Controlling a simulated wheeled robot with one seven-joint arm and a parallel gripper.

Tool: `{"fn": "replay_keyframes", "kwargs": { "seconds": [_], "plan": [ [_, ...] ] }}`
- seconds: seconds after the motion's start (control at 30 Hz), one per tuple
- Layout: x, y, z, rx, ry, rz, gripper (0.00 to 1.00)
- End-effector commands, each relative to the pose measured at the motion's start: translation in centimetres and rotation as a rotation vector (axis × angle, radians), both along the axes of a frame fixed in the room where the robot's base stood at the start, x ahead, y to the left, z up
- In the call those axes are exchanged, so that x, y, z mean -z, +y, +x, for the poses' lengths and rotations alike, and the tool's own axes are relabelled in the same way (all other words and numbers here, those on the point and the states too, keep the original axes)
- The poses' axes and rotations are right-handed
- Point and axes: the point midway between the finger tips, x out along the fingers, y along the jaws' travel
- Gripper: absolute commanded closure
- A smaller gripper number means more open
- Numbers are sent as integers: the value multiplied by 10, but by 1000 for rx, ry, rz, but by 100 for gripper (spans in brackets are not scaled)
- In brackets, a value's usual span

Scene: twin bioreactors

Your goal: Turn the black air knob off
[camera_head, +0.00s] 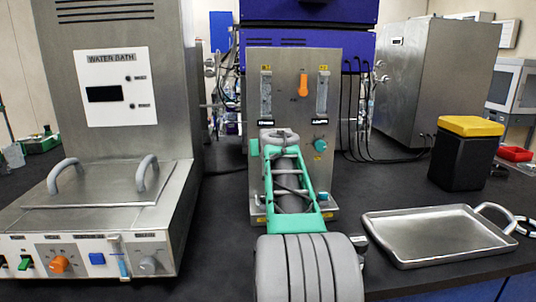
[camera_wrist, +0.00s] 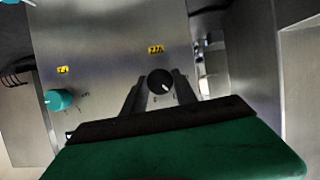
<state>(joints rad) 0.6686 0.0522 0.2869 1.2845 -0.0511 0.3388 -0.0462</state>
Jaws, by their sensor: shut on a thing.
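The black air knob (camera_wrist: 160,80) is a round knob with a white pointer mark on the steel panel (camera_wrist: 95,50), below a yellow label, in the wrist view. My gripper (camera_wrist: 158,84) is shut on the knob, with one dark finger on each side of it. The white mark points toward the lower right of the picture. In the head view my arm hides the black knob and the fingers; the panel (camera_head: 334,100) stands in the middle.
A teal knob (camera_wrist: 59,100) sits left of the black knob in the wrist view. The water bath (camera_head: 110,70) stands left. A metal tray (camera_head: 437,234) and a black bin with yellow lid (camera_head: 460,160) stand right.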

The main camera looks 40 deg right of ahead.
Motion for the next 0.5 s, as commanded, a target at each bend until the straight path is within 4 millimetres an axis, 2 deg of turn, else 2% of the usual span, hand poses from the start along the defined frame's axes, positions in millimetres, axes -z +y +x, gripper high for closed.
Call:
{"fn": "replay_keyframes", "kwargs": {
  "seconds": [0.03, 0.5],
  "plan": [
    [5, 1, 1, -2, 28, -31, 100],
    [5, 3, 2, -2, 281, -398, 100]
  ]
}}
